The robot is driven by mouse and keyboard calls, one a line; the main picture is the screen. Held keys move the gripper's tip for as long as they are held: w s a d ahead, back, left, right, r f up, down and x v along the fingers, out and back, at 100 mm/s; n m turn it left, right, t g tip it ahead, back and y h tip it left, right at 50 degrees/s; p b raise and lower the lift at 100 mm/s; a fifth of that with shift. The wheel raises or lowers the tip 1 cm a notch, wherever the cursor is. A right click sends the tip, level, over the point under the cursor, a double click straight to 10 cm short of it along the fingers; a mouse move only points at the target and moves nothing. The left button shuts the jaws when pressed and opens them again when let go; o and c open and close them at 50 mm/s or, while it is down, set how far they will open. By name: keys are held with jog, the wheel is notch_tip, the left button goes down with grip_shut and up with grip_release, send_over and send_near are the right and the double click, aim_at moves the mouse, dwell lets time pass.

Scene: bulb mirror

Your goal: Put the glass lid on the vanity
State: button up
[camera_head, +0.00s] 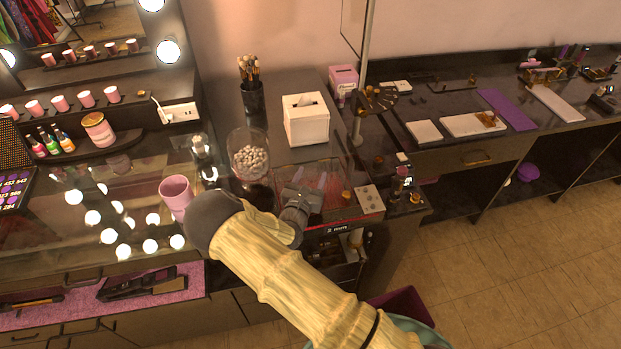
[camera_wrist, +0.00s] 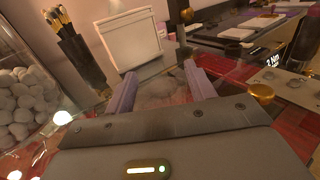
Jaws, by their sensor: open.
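A clear pane that looks like the glass lid (camera_head: 335,171) lies over a red-lined case on the dark counter; its edges are hard to make out. A small gold knob (camera_head: 346,196) sits at its right side and also shows in the wrist view (camera_wrist: 262,93). My gripper (camera_head: 309,179) is over the pane, left of the knob. In the wrist view its two purple fingers (camera_wrist: 161,86) are apart with nothing gripped between them; I cannot tell whether they touch the glass. The vanity (camera_head: 110,170) with lit bulbs and a glossy top is at the left.
A glass jar of white balls (camera_head: 250,160), a brush cup (camera_head: 252,97) and a white tissue box (camera_head: 306,120) stand close around the gripper. A pink cup (camera_head: 176,192) stands on the vanity's right part. A plate with round buttons (camera_head: 368,199) lies right of the knob.

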jog(key=b+v, duration=0.1)
jog(key=v, duration=0.2)
jog(key=b+v, duration=0.1)
jog(key=v, duration=0.3)
jog(key=b+v, duration=0.1)
jog(key=v, duration=0.3)
jog(key=shift+f+b, duration=0.3)
jog(key=shift+s+a+r, duration=0.1)
jog(key=shift+s+r, duration=0.05)
jog(key=shift+s, duration=0.2)
jog(key=s+d+r+m+g+h, duration=0.25)
jog(key=s+d+m+g, duration=0.25)
jog(key=d+m+g, duration=0.5)
jog(key=s+d+r+m+g+h, duration=0.1)
jog(key=s+d+m+g+h, duration=0.35)
jog(key=d+m, duration=0.5)
jog(key=s+d+r+m+g+y, duration=0.2)
jog(key=s+m+g+y, duration=0.2)
jog(key=s+m+y, duration=0.25)
notch_tip(320, 180, up, 6)
jog(key=w+m+t+y, duration=0.1)
jog(key=m+t+y, duration=0.2)
jog(key=m+y, duration=0.2)
jog(key=shift+a+r+m+t, duration=0.2)
jog(key=shift+m+t, duration=0.15)
jog(key=shift+m, duration=0.75)
